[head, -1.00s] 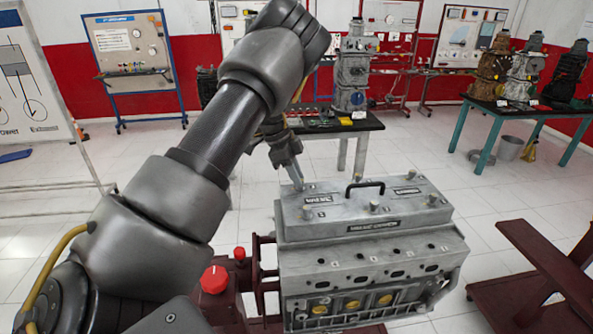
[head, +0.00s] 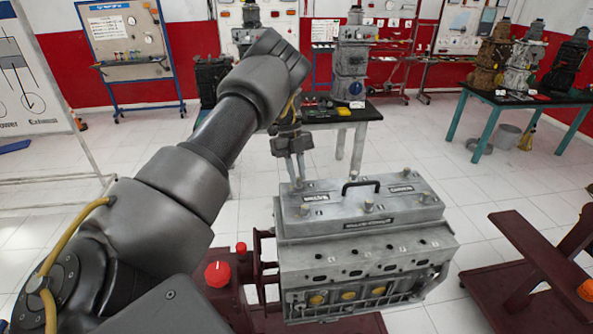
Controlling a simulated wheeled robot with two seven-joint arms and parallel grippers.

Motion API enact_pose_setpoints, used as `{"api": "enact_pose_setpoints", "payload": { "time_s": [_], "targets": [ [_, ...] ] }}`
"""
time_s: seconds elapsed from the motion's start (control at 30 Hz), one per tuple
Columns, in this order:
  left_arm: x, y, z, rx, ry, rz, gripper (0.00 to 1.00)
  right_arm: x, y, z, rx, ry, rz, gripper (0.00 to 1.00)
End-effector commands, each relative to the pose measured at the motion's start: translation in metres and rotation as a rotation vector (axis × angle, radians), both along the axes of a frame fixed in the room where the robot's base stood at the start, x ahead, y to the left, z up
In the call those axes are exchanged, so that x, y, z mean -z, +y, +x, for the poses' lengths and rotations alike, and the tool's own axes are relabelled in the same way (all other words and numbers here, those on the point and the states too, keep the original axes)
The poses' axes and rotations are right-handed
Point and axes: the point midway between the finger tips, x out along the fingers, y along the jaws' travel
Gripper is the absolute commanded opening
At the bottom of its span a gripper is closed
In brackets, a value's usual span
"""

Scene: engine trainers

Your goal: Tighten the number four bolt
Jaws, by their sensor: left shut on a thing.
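Bolt numbers are too small to read. My left gripper (head: 297,178) points down at the cover's back left corner, shut on the back left bolt (head: 298,184). The fingers mostly hide that bolt. My right gripper is not in view.
A black handle (head: 361,186) rises from the cover's middle, right of my gripper. Red knobs (head: 217,274) sit at the stand's left. A dark red stand (head: 535,250) is at right. A black table (head: 335,113) with engine parts stands behind; floor between is clear.

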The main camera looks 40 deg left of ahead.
Motion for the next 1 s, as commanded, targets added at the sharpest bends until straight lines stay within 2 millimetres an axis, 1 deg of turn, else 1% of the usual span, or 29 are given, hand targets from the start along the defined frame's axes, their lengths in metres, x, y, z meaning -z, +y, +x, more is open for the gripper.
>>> {"api": "enact_pose_setpoints", "payload": {
  "time_s": [1.0],
  "targets": [
    [0.0024,-0.0085,0.0051,0.964,0.007,-0.004,0.0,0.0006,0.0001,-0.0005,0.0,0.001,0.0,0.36]
  ]
}}
